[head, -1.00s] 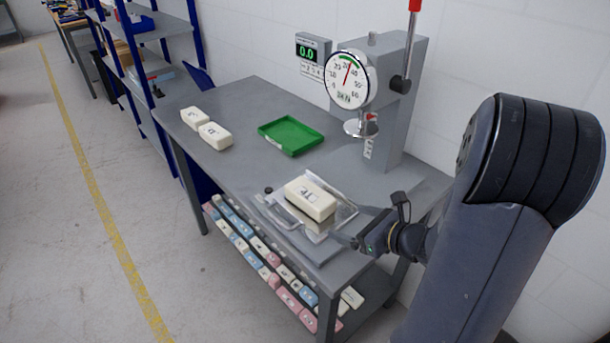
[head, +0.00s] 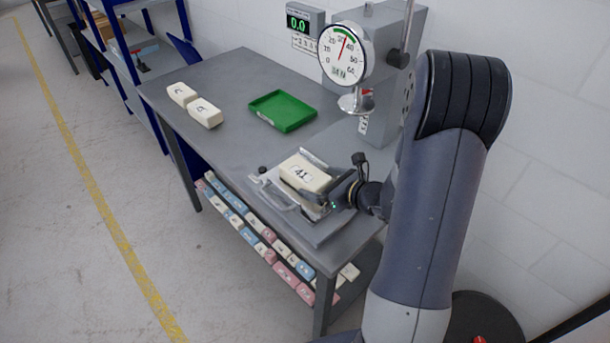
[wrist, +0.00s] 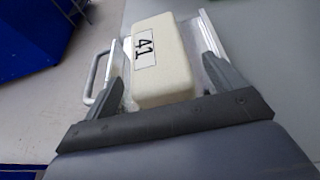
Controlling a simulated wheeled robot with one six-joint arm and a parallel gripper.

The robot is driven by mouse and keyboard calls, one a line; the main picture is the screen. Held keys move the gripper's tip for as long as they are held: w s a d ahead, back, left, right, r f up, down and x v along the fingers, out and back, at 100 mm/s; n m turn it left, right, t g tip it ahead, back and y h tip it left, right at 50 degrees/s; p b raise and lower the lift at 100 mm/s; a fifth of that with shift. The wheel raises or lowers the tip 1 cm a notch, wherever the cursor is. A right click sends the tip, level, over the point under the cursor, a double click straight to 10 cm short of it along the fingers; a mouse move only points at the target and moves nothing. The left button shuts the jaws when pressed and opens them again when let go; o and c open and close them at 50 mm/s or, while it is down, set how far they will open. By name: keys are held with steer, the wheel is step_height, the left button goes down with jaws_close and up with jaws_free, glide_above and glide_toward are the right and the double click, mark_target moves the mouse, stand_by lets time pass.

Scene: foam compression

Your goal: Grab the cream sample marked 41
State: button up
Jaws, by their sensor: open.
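The cream sample marked 41 (head: 303,174) is a block with a white label. It lies on a metal plate with a handle (head: 283,196) near the front of the bench. My gripper (head: 322,190) is open, low at the near side of the sample. In the wrist view its fingers (wrist: 166,82) stand left and right of the sample's near end, with gaps visible; I cannot tell whether either touches it.
Two cream blocks (head: 205,112) lie at the bench's far left. A green tray (head: 283,109) sits mid-bench. The press with its dial gauge (head: 342,53) stands behind the sample. Several coloured blocks (head: 255,238) fill the lower shelf. Bare bench lies left of the green tray.

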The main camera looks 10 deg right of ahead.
mark_target(314, 180)
steer(key=shift+x, duration=1.55)
steer(key=shift+c, duration=0.6)
steer(key=c, duration=0.9)
